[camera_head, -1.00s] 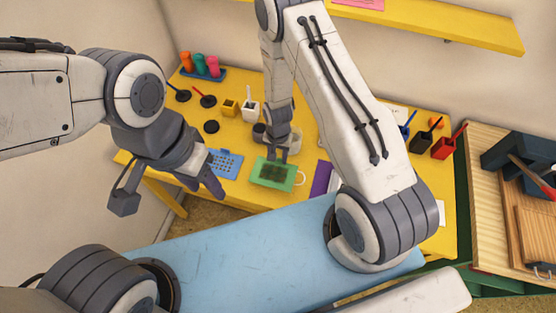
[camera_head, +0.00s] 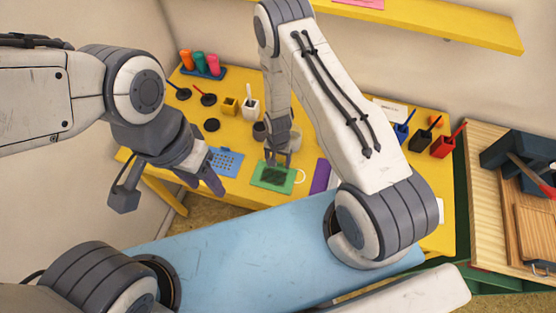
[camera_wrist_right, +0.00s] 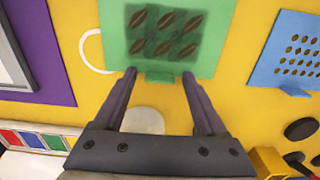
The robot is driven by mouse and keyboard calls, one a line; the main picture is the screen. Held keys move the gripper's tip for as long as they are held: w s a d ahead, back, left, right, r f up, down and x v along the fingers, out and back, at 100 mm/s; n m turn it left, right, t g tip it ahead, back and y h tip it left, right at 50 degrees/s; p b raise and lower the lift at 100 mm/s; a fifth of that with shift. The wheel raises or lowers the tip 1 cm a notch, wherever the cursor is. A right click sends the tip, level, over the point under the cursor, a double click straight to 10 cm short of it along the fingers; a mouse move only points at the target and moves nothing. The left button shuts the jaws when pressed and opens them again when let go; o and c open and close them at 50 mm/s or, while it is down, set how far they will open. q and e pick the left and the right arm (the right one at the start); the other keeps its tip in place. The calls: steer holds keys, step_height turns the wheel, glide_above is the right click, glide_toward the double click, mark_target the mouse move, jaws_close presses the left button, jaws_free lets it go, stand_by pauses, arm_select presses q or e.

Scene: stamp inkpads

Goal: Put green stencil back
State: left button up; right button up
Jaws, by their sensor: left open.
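The green stencil (camera_head: 258,179) lies on the yellow table in the head view, with a dark patch in its middle. In the right wrist view the stencil (camera_wrist_right: 115,40) shows bean-shaped marks in that patch and a small tab at its near edge. My right gripper (camera_head: 277,162) is over the stencil's far edge. In the wrist view its fingers (camera_wrist_right: 159,75) are spread on either side of the tab, with gaps to it. My left gripper (camera_head: 168,188) is open and empty, in front of the table's left part.
A blue stencil (camera_head: 226,162) lies left of the green one, and a purple item (camera_head: 320,176) lies to the right. Stamps, cups and a bottle tray (camera_head: 205,74) stand farther back. A white loop (camera_wrist_right: 84,48) shows beside the green stencil.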

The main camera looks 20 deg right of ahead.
steer(key=shift+r, duration=0.1)
steer(key=shift+r, duration=0.25)
step_height(320, 180, up, 12)
steer(key=b, duration=0.1)
step_height(320, 180, up, 8)
steer(key=n, duration=0.3)
glide_above(267, 173)
steer(key=s+a+r+n, duration=0.3)
steer(key=s+r+n, duration=0.1)
steer(key=s+r, duration=0.25)
steer(key=s+a+r+n, duration=0.3)
steer(key=s+r, duration=0.2)
steer(key=r, duration=0.2)
steer(key=s+r+n+y+b, duration=0.1)
steer(key=s+n+b, duration=0.1)
steer(key=s+n, duration=0.2)
steer(key=shift+s+d+r+b, duration=0.15)
steer(key=shift+s+d+b, duration=0.2)
steer(key=shift+s, duration=1.4)
